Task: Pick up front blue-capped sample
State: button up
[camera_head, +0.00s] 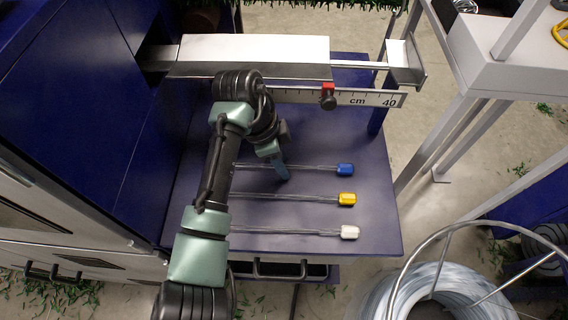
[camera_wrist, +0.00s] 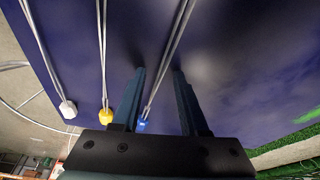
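The blue-capped sample is a pair of thin grey wires ending in a blue cap (camera_head: 345,169), lying on the dark blue table (camera_head: 300,215). It is the farthest of three similar samples in the head view. My gripper (camera_head: 283,176) is above its wires, to the left of the cap. In the wrist view, the two fingers of my gripper (camera_wrist: 158,75) are apart, and the blue-capped wires (camera_wrist: 165,65) run between them. I cannot tell whether the fingers touch the wires.
A yellow-capped sample (camera_head: 346,199) and a white-capped sample (camera_head: 349,232) lie parallel on the near side. A ruler (camera_head: 357,99) with a red slider (camera_head: 328,91) stands beyond the blue one. A wire coil (camera_head: 440,290) stands on the floor at the right.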

grip_shut()
jog(key=shift+r, duration=0.1)
